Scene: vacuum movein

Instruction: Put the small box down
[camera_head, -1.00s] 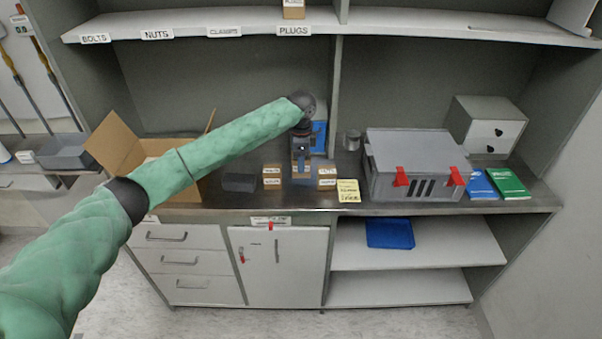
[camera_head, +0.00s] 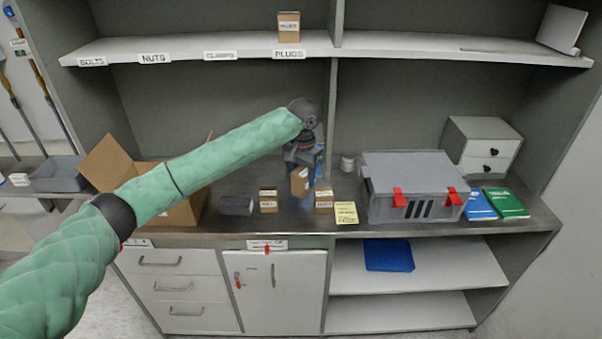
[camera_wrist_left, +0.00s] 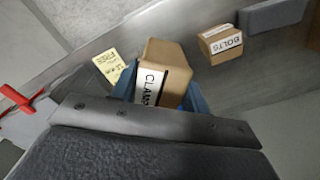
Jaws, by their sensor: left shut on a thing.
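My left gripper (camera_head: 301,168) is shut on a small brown cardboard box (camera_head: 299,182) above or at the back of the counter (camera_head: 300,222). In the left wrist view the same box (camera_wrist_left: 170,58) sits between my blue fingertips, its white label reading "CLAM…", partly cut off by the gripper. In the head view the box looks slightly tilted, and I cannot tell whether its underside touches the counter. My right gripper is not in view.
A dark grey bin (camera_head: 237,206) and an open carton (camera_head: 184,212) are to the left. A yellow note (camera_head: 345,213), a grey case (camera_head: 412,180) and books (camera_head: 505,203) are to the right. A box (camera_head: 288,27) stands on the upper shelf above the "PLUGS" label.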

